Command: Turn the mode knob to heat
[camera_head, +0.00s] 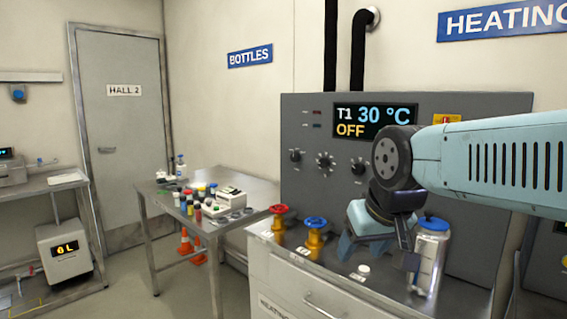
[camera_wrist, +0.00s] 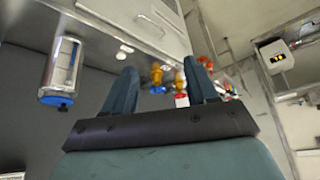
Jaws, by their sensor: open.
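The grey heating panel (camera_head: 300,195) has a display (camera_head: 374,121) reading "T1 30 °C" and "OFF". Below it sit a left dark knob (camera_head: 295,155), a middle knob (camera_head: 324,161) with marks around it, and a right dark knob (camera_head: 358,167). Their labels are too small to read, so I cannot tell which is the mode knob or where it points. My gripper (camera_head: 378,256) is open and empty, pointing down over the counter, below and right of the knobs and apart from them. Its two fingers also show in the wrist view (camera_wrist: 160,72).
On the counter (camera_head: 335,270) stand a red-wheeled valve (camera_head: 278,222), a blue-wheeled valve (camera_head: 315,233), a small white cap (camera_head: 363,270) and a blue-lidded glass jar (camera_head: 430,255) close beside my gripper. A side table (camera_head: 250,190) with bottles stands left. The panel front around the knobs looks clear.

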